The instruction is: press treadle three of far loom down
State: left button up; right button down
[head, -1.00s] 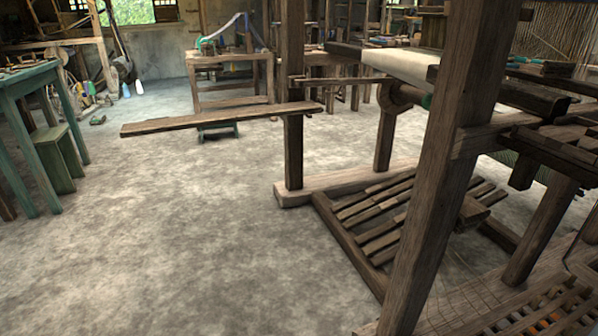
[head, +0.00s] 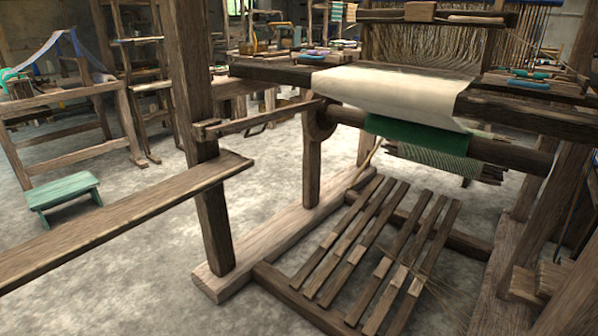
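A wooden loom fills the middle and right of the head view. Near the floor under it is a set of several long wooden treadles (head: 365,295), lying side by side in a low wooden frame (head: 300,297). Some have paler pieces across their middles, and thin cords rise from the right-hand ones. The treadles look about level with each other; none is clearly pressed. I cannot tell which is treadle three, or whether this is the far loom. Neither of my grippers is in view.
A white cloth (head: 390,95) and green cloth (head: 415,135) wrap the loom's front beams. A thick post (head: 185,75) and long bench plank (head: 120,222) stand at left. A pale floor beam (head: 290,235) borders the treadles. A green stool (head: 62,190) stands on open floor.

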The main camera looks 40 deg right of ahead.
aim_at(354, 316)
jog(key=i+l+z, duration=0.1)
jog(key=i+z, duration=0.2)
jog(key=z, duration=0.2)
jog(key=i+z, duration=0.3)
jog(key=z, duration=0.2)
jog(key=i+j+z, duration=0.2)
jog(key=z, duration=0.3)
jog(key=i+j+z, duration=0.3)
jog(key=z, duration=0.2)
jog(key=i+j+z, duration=0.6)
jog(key=k+l, duration=0.05)
jog(key=l, duration=0.05)
